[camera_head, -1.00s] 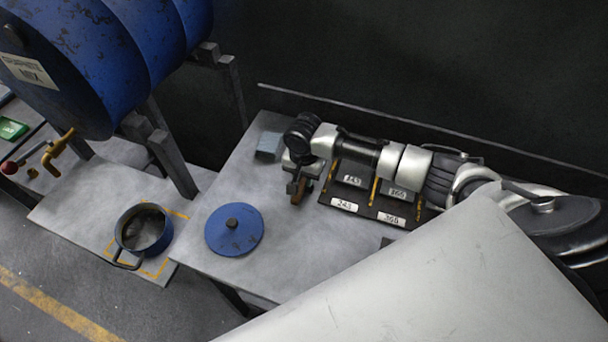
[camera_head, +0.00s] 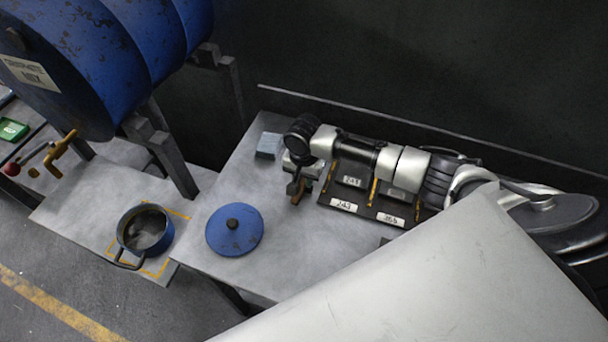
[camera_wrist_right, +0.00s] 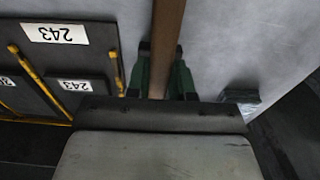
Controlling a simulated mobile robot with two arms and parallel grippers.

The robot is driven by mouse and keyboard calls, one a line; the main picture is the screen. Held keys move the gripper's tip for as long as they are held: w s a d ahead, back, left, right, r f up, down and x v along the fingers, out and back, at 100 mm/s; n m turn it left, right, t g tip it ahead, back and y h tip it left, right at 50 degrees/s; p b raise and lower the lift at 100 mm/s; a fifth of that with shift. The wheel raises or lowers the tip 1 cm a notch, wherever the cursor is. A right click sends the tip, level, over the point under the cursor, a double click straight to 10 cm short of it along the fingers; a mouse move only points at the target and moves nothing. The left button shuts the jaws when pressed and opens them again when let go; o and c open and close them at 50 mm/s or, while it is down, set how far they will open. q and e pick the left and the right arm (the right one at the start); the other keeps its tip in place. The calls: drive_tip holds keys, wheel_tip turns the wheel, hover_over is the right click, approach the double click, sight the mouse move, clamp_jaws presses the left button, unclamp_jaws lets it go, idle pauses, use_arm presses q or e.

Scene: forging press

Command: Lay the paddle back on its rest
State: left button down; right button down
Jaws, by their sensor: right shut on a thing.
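My right gripper (camera_head: 299,188) is above the grey table, left of a dark labelled rack, and points down. It is shut on the brown shaft of the paddle (camera_head: 295,198). In the right wrist view the paddle's shaft (camera_wrist_right: 167,40) runs from the gripper (camera_wrist_right: 160,88) to the top edge of the picture. Dark green pieces flank the shaft at the gripper. The paddle's far end is outside that view. I cannot make out its rest with certainty in either view. My left gripper is not in view.
The rack (camera_head: 380,213) with yellow rods and number labels is right beside the gripper. A blue-grey block (camera_head: 269,145) and blue lid (camera_head: 234,230) are on the table (camera_head: 290,255). A blue pot (camera_head: 130,245) stands lower left, below a blue drum (camera_head: 70,60).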

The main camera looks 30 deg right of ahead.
drive_tip(key=shift+f, duration=0.5)
idle(0.7)
drive_tip(key=c, duration=0.9)
unclamp_jaws()
wheel_tip(320, 180, up, 11)
drive_tip(key=b, duration=0.1)
drive_tip(key=shift+a+f, duration=0.1)
drive_tip(key=shift+f, duration=0.05)
